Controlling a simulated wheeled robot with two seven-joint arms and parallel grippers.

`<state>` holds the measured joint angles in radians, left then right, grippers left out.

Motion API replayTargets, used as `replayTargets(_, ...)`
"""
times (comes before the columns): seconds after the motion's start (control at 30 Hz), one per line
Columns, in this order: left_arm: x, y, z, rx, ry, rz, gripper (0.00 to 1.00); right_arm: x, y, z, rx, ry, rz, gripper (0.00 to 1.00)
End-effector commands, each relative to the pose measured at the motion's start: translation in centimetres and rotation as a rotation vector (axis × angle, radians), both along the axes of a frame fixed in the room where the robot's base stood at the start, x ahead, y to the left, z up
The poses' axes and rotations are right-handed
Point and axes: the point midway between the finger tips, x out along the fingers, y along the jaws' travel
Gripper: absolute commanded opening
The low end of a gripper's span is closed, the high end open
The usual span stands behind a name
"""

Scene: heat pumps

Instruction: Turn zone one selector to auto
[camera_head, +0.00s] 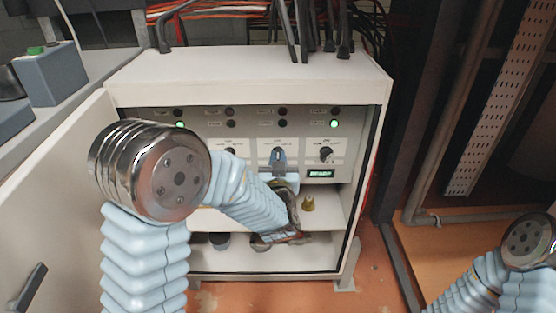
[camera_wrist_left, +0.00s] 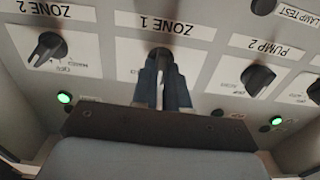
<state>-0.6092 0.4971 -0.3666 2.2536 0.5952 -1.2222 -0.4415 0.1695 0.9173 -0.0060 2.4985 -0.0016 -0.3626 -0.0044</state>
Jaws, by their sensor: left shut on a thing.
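The zone one selector (camera_wrist_left: 160,52) is a dark knob under a "ZONE 1" label in the left wrist view. My left gripper (camera_wrist_left: 163,85) is shut on this selector, with a blue finger on either side. Its pointer is mostly hidden between the fingers, so I cannot tell its setting. In the head view my left gripper (camera_head: 278,160) reaches the middle knob of the panel's row. My right gripper is not in the head view; only part of that arm shows at the lower right.
The zone two selector (camera_wrist_left: 47,47) and the pump two selector (camera_wrist_left: 258,79) flank the gripped knob. The open cabinet (camera_head: 240,90) has a door (camera_head: 50,190) swung out at left. A brass-coloured item (camera_head: 308,203) stands on the shelf below. Green lamps (camera_head: 334,124) are lit.

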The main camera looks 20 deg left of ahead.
Motion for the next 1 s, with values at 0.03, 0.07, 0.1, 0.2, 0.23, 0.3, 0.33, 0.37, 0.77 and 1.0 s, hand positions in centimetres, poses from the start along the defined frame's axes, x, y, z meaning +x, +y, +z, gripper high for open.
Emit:
replayTargets(0.03, 0.0, 0.0, 0.1, 0.013, 0.004, 0.000, 0.00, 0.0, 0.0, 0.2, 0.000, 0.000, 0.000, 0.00)
replayTargets(0.07, 0.0, 0.0, 0.1, 0.024, 0.007, -0.001, 0.00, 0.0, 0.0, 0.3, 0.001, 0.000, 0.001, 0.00)
replayTargets(0.1, 0.0, 0.0, 0.1, 0.040, 0.013, -0.001, 0.00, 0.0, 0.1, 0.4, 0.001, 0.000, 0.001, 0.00)
replayTargets(0.2, 0.0, -0.1, 0.2, 0.094, 0.028, -0.001, 0.00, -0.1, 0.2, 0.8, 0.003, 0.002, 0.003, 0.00)
replayTargets(0.23, 0.0, -0.1, 0.2, 0.112, 0.033, -0.001, 0.00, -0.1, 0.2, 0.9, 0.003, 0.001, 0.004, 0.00)
replayTargets(0.3, 0.0, -0.1, 0.2, 0.164, 0.048, -0.001, 0.00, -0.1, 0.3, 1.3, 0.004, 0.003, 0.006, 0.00)
replayTargets(0.33, 0.0, -0.1, 0.2, 0.187, 0.056, -0.001, 0.00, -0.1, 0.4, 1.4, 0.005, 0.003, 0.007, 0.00)
replayTargets(0.37, 0.0, -0.1, 0.2, 0.212, 0.063, -0.001, 0.00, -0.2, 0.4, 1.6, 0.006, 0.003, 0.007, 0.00)
replayTargets(0.77, 0.0, -0.3, 0.2, 0.533, 0.154, -0.002, 0.00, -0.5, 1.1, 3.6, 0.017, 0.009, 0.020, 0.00)
replayTargets(1.0, 0.1, -0.3, 0.0, 0.667, 0.192, -0.002, 0.00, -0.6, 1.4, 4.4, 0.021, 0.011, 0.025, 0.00)
